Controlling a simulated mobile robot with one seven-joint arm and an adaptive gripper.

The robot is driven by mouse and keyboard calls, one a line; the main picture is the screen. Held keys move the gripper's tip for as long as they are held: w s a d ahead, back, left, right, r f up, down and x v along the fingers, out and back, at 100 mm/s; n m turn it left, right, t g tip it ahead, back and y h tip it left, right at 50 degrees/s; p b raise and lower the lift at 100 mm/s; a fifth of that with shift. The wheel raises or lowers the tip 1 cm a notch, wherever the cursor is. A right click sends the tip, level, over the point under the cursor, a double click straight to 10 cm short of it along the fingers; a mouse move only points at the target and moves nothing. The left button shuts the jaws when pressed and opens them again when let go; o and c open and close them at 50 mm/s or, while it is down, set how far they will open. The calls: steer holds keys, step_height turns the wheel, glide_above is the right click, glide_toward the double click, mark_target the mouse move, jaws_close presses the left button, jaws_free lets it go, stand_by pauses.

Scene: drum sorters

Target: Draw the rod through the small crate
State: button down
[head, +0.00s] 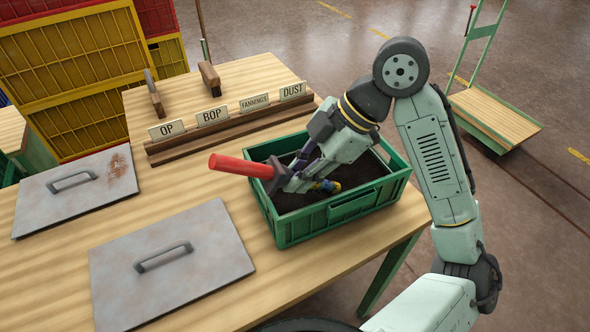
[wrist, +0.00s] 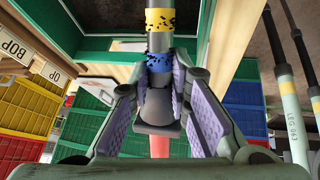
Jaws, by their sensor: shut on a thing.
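The small green crate (head: 345,214) stands on the right end of the wooden table and holds dark loose material (head: 308,199). The rod has a red handle (head: 240,166), which sticks out to the left over the crate's left rim. Its yellow and blue bands (head: 328,186) show close to the dark material; I cannot tell whether the far end is in it. My gripper (head: 291,180) is over the crate, shut on the rod near the dark collar. In the wrist view the purple finger pads flank the grey rod (wrist: 158,75); the fingers partly hide the handle.
Two metal lids with handles lie on the table, one at the front (head: 172,262) and one at the left (head: 78,190). A wooden rack (head: 230,128) with labels OP, BOP, FANNINGS and DUST stands behind the crate. Yellow and red crates (head: 75,80) are stacked at the back left.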

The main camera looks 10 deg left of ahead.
step_height(320, 180, up, 12)
stand_by(0.7)
